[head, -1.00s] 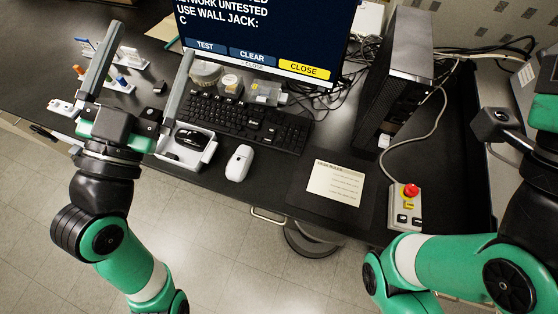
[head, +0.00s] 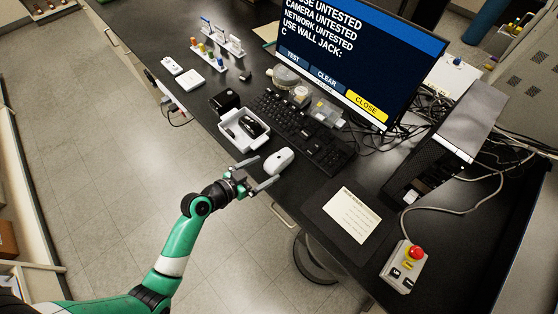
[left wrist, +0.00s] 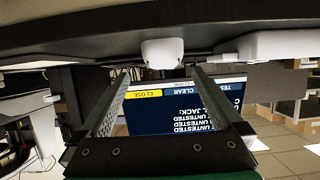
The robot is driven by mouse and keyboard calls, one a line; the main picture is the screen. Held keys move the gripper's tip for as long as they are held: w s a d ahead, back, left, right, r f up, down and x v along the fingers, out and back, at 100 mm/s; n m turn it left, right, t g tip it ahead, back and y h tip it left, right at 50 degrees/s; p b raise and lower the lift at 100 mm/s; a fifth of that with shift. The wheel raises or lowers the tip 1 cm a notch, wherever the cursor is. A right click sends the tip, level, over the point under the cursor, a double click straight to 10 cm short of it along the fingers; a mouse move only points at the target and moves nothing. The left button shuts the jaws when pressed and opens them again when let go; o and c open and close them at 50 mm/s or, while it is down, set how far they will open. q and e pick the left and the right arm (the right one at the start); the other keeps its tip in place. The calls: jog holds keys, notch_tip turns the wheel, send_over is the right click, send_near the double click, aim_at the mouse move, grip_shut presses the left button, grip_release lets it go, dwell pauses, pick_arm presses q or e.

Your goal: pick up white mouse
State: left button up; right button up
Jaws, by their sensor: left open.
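The white mouse (head: 279,161) lies on the black desk near its front edge, to the right of a white tray. My left gripper (head: 267,170) is open and empty at the desk's front edge. Its two fingers point toward the mouse, with the tips close to its near end; I cannot tell whether they touch it. In the left wrist view, which is upside down, the mouse (left wrist: 162,53) shows ahead, centred between the two fingers (left wrist: 160,76). My right gripper is out of view.
The white tray (head: 229,133) holds a black mouse (head: 251,127) just left of the gripper. A black keyboard (head: 300,135) lies behind the white mouse. A monitor (head: 350,50) stands at the back. A paper card (head: 352,215) and a red-button box (head: 405,268) lie to the right.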

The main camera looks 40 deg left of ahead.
aim_at(273, 162)
pick_arm(q)
jog(key=x, duration=0.3)
jog(key=b+x, duration=0.1)
jog(key=x, duration=0.2)
jog(key=shift+w+a+f, duration=0.15)
jog(key=shift+a+f, duration=0.05)
jog(key=shift+a, duration=0.05)
jog(key=shift+c, duration=0.3)
jog(key=c, duration=1.3)
jog(key=shift+c, duration=0.2)
jog(key=shift+r, duration=0.15)
notch_tip(273, 162, up, 4)
jog(key=shift+f+p, duration=0.2)
jog(key=shift+p, duration=0.6)
jog(key=s+d+r+p, duration=0.1)
jog(key=s+d+r, duration=0.1)
jog(key=s+r, duration=0.1)
jog(key=s+d+r+p, duration=0.1)
jog(key=s+d+r, duration=0.1)
jog(key=s, duration=0.3)
jog(key=s+d+r+p, duration=0.2)
jog(key=s+r, duration=0.2)
jog(key=shift+s+d+r, duration=0.1)
jog(key=shift+s+d, duration=0.15)
jog(key=shift+d, duration=0.1)
